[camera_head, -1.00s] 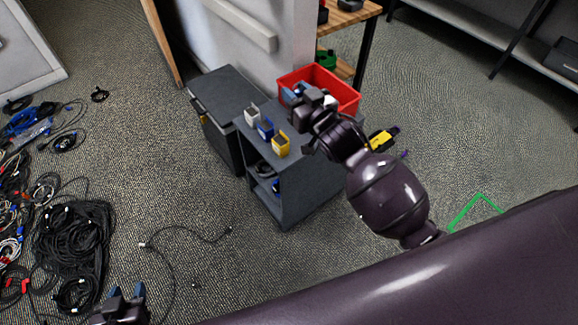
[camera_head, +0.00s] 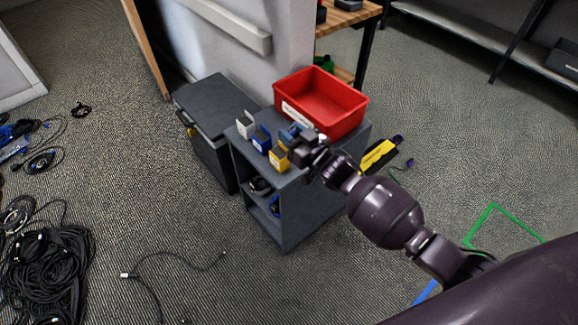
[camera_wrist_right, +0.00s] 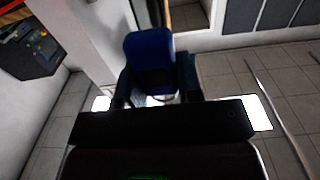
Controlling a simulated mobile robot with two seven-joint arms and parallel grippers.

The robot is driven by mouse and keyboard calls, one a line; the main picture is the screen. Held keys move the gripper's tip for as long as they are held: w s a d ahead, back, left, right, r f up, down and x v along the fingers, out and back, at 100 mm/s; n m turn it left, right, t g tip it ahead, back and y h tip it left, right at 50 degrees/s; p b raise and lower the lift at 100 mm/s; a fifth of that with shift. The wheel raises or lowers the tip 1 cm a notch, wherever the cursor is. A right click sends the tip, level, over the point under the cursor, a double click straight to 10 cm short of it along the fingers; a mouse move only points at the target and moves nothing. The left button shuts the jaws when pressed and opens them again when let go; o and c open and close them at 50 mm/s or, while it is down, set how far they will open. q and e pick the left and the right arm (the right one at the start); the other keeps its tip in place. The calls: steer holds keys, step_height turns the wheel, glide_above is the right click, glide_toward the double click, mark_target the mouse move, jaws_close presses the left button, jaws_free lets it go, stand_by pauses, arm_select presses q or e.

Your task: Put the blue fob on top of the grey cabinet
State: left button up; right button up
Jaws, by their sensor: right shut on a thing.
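In the head view a low grey cabinet (camera_head: 285,236) with an open front shelf stands in the middle, and a darker grey box-like cabinet (camera_head: 213,97) with a bare flat top stands behind it to the left. My right gripper (camera_head: 292,134) is over the first cabinet's top, beside the yellow cup and in front of the red bin. In the right wrist view the blue fob (camera_wrist_right: 150,47) sits upright between the fingers, and the gripper is shut on it. In the head view the fob cannot be told apart from the bluish fingertips. My left gripper is out of view.
A red bin (camera_head: 350,122) and white (camera_head: 244,127), blue (camera_head: 262,142) and yellow (camera_head: 279,158) cups occupy the cabinet top. A yellow item (camera_head: 378,154) is right of the cabinet. Cables (camera_head: 50,265) cover the floor at left. A white wall (camera_head: 240,62) stands behind.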

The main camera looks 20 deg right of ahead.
steer(key=b, duration=0.2)
glide_above(285, 161)
steer(key=v, duration=0.3)
step_height(285, 161, down, 7)
steer(key=f+b, duration=0.2)
steer(key=f, duration=0.4)
steer(key=shift+w+f, duration=0.15)
steer(key=shift+w, duration=0.05)
steer(key=shift+f, duration=0.1)
steer(key=shift+r, duration=0.2)
steer(key=shift+f, duration=0.25)
steer(key=o, duration=0.9)
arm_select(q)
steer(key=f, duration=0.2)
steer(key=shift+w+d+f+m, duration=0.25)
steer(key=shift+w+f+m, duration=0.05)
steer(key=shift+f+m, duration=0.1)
arm_select(e)
steer(key=shift+r, duration=0.1)
